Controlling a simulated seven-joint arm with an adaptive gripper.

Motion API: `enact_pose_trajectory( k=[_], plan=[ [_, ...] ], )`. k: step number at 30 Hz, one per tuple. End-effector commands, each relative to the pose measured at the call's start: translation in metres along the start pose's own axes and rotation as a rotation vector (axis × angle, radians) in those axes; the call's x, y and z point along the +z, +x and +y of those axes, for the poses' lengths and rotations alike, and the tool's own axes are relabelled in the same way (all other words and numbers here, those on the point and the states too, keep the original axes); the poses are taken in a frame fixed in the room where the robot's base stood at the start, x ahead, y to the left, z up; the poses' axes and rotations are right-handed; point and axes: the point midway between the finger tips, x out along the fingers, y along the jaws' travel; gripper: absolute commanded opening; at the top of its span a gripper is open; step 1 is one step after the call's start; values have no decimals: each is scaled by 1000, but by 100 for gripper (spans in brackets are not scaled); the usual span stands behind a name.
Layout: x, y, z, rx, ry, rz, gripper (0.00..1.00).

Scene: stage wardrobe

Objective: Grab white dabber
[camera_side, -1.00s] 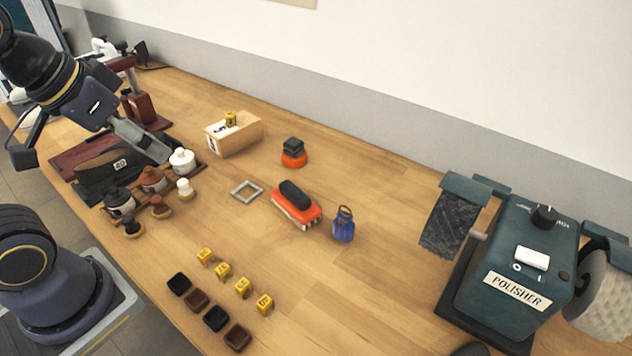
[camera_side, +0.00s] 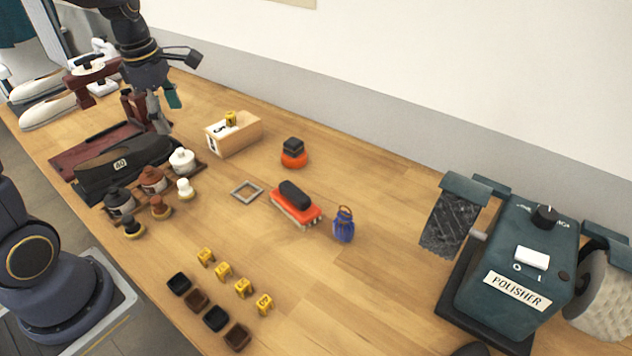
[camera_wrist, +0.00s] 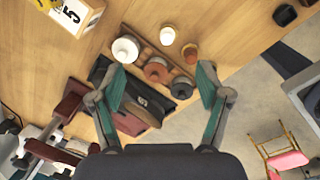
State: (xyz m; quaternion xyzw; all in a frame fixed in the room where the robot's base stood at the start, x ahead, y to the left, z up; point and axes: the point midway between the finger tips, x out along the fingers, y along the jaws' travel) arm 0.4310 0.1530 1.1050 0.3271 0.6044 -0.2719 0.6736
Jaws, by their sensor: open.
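The white dabber (camera_side: 184,188) stands upright in front of the white jar (camera_side: 182,160), at the right end of a row with a brown dabber (camera_side: 160,206) and a black dabber (camera_side: 133,227). In the wrist view the white dabber (camera_wrist: 167,35) lies ahead of the fingers, beside the white jar (camera_wrist: 125,48). My gripper (camera_side: 164,106) is open and empty, above and behind the dark shoe, up and left of the dabber. The wrist view shows my gripper's (camera_wrist: 160,76) teal fingers spread wide.
Brown and black jars (camera_side: 152,180) stand close behind the other dabbers. A dark shoe (camera_side: 130,160) lies behind the jars. A wooden box (camera_side: 240,138) stands to the right. The wood right of the white dabber is mostly clear, with a grey square frame (camera_side: 237,194) on it.

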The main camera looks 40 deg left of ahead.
Motion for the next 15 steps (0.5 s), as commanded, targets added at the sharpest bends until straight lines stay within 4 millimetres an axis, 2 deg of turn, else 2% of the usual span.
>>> enact_pose_trajectory(
  k=[1,6,11,15],
  plan=[
    [-12,16,5,-37,-34,23,76],
    [-35,46,5,-107,-87,60,76],
    [-40,69,1,-117,-96,63,76],
    [-42,103,-3,-117,-95,63,76]
  ],
)
